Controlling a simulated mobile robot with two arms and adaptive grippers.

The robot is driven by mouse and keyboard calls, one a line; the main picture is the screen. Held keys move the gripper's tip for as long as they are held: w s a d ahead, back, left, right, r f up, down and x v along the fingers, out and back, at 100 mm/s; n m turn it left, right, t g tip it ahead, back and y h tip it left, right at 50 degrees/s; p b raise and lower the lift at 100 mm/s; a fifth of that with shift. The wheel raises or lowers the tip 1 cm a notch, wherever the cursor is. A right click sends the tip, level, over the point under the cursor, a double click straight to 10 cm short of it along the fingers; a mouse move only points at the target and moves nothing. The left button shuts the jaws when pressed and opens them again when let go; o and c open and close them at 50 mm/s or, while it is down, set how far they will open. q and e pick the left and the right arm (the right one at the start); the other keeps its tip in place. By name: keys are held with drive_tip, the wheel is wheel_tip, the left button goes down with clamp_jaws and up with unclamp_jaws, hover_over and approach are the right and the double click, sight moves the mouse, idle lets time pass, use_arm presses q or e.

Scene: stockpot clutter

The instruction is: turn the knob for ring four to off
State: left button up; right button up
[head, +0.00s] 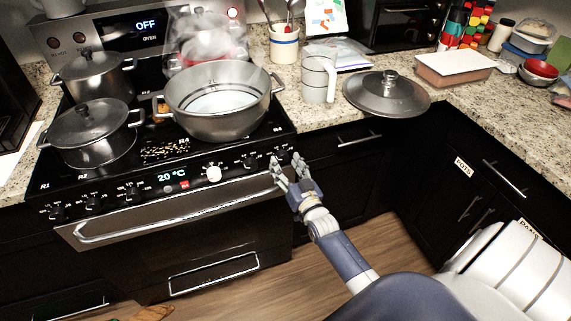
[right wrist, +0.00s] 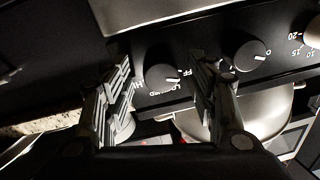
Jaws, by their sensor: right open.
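The stove's front panel (head: 130,191) carries several black knobs and a white dial (head: 214,174). My right gripper (head: 283,172) is open at the panel's right end. In the right wrist view its fingers (right wrist: 165,95) straddle the rightmost black knob (right wrist: 160,77), with no clear contact visible. That knob's white mark points right in this view, near lettering partly hidden by a finger. The neighbouring black knob (right wrist: 249,56) lies beyond the other finger; it also shows in the head view (head: 249,161). Which knob is ring four's is not legible. My left gripper is out of view.
A large open pot (head: 219,112) stands at the cooktop's right, with two lidded pots (head: 92,72) (head: 97,148) at left. The oven handle (head: 175,212) runs below the knobs. A loose lid (head: 386,95) and clear jug (head: 318,79) rest on the counter.

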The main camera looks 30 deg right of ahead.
drive_tip(key=s+a, duration=0.2)
drive_tip(key=s, duration=0.9)
drive_tip(key=shift+f, duration=0.25)
drive_tip(key=s+a+f+n+g+y, duration=0.1)
drive_tip(key=s+a+f+g, duration=0.25)
drive_tip(key=f, duration=0.65)
drive_tip(key=s+a+f+n+g+y, duration=0.15)
drive_tip(key=s+f, duration=0.35)
drive_tip(key=f, duration=0.5)
drive_tip(key=s+a+f+n+g, duration=0.1)
drive_tip(key=s+a+f+g, duration=0.3)
drive_tip(key=f, duration=0.6)
drive_tip(key=s+a+f+n+g, duration=0.1)
drive_tip(key=s+f+g, duration=0.1)
drive_tip(key=s+f, duration=0.3)
drive_tip(key=s+a+f+n+g, duration=0.1)
drive_tip(key=s+f+g, duration=0.2)
drive_tip(key=s, duration=1)
drive_tip(key=s+a+f+n+g, duration=0.1)
drive_tip(key=s+f+g, duration=0.2)
drive_tip(key=s+f, duration=0.4)
drive_tip(key=s, duration=0.3)
drive_tip(key=shift+f+y, duration=0.15)
drive_tip(key=shift+y, duration=0.2)
drive_tip(key=shift+s+a, duration=0.1)
